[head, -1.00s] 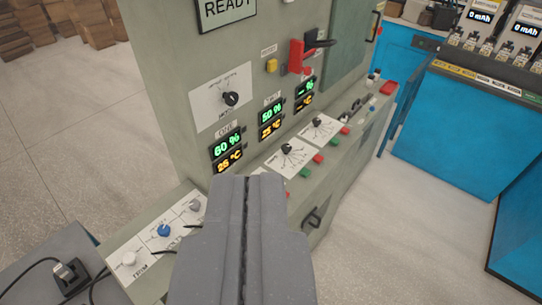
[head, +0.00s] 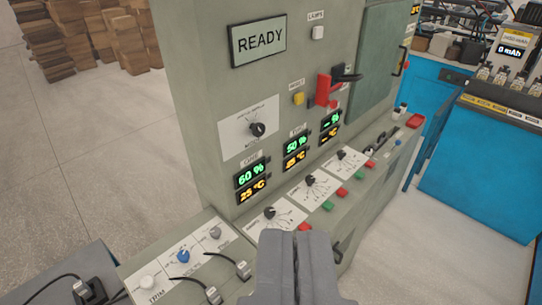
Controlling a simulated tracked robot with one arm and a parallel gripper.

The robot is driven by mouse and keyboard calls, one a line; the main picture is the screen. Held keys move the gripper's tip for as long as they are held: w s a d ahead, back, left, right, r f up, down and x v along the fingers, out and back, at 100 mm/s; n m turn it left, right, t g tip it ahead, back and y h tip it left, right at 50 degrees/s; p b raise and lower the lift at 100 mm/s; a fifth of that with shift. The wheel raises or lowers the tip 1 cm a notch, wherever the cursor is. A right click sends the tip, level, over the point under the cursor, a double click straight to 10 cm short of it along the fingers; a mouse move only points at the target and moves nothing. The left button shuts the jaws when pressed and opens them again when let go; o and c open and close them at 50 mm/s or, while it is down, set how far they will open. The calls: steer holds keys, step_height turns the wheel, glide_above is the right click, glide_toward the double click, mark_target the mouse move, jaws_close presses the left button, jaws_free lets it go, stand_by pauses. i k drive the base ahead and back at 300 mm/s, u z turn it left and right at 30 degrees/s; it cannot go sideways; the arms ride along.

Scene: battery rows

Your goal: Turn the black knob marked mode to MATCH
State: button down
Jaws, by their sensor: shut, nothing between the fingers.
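The black mode knob (head: 257,129) sits on a white label plate (head: 249,122) on the upright face of the grey-green cabinet. Small position words arc above the knob and a word is printed below it; they are too small to read surely, and I cannot tell which position it points to. My gripper (head: 296,236) is shut and empty at the bottom of the head view. It is well below the knob in the picture and apart from it, with its fingers overlapping the view of the sloped panel.
A READY display (head: 257,44), yellow button (head: 298,99) and red lever switch (head: 327,90) are on the cabinet face. Green-and-amber readouts (head: 251,179) sit below the knob. Three black dials, including one (head: 269,213), line the sloped panel. Cables (head: 188,283) lie at lower left.

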mark_target(259, 130)
steer(key=u, duration=2.4)
steer(key=k, duration=0.9)
steer(key=z, duration=1.5)
steer(key=i, duration=0.95)
